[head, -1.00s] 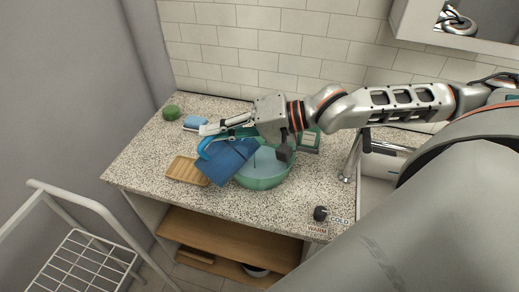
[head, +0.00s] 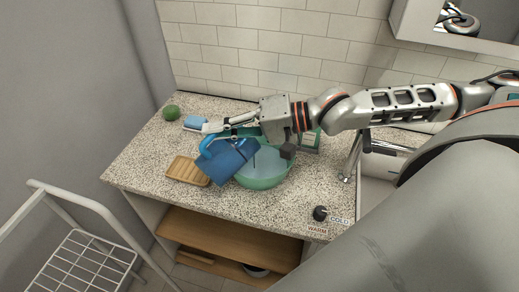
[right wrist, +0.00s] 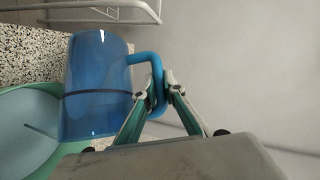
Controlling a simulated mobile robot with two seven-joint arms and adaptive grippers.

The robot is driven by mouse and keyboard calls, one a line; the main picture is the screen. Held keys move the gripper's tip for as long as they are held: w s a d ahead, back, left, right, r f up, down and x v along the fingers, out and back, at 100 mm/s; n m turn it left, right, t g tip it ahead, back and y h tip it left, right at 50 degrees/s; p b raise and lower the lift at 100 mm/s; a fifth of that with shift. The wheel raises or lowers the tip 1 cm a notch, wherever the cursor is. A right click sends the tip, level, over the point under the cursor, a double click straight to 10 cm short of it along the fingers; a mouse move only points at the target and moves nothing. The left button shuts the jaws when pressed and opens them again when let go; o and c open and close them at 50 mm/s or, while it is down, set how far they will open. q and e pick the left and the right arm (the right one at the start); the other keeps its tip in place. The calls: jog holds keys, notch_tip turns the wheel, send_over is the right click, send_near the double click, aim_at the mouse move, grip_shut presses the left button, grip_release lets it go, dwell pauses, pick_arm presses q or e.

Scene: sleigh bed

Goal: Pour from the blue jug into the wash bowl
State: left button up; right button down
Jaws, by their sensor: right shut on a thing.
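The blue jug (head: 229,162) is tilted, its mouth side over the left part of the green wash bowl (head: 268,184). My right gripper (head: 209,133) is shut on the jug's handle from above and behind. In the right wrist view the jug (right wrist: 95,88) is see-through with a dark line across it, and the fingers (right wrist: 160,92) close around its blue handle. I cannot make out a stream between jug and bowl. My left gripper is not in view.
A wooden slatted tray (head: 183,171) lies left of the bowl on the speckled counter (head: 140,157). A green ball-like thing (head: 171,113) and a blue-white block (head: 195,123) stand behind. A tap (head: 351,157) and a dark knob (head: 320,213) are right. A white rack (head: 85,255) stands front left.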

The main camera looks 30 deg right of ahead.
jog(key=shift+w+d+r+m+y, duration=0.1)
jog(key=shift+d+r+m+y, duration=0.15)
jog(key=shift+d, duration=0.25)
jog(key=shift+w+d+r+m+y, duration=0.15)
jog(key=shift+d+y, duration=0.1)
jog(key=shift+d, duration=0.25)
dwell(1.1)
jog(key=shift+s, duration=0.1)
jog(key=shift+s+a+f+n+h, duration=0.1)
jog(key=shift+a+f+n+h, duration=0.1)
jog(key=shift+a, duration=0.25)
jog(key=shift+s+a+f+n+h, duration=0.1)
jog(key=shift+a+f+h, duration=0.1)
jog(key=shift+a, duration=0.35)
jog(key=shift+a, duration=0.1)
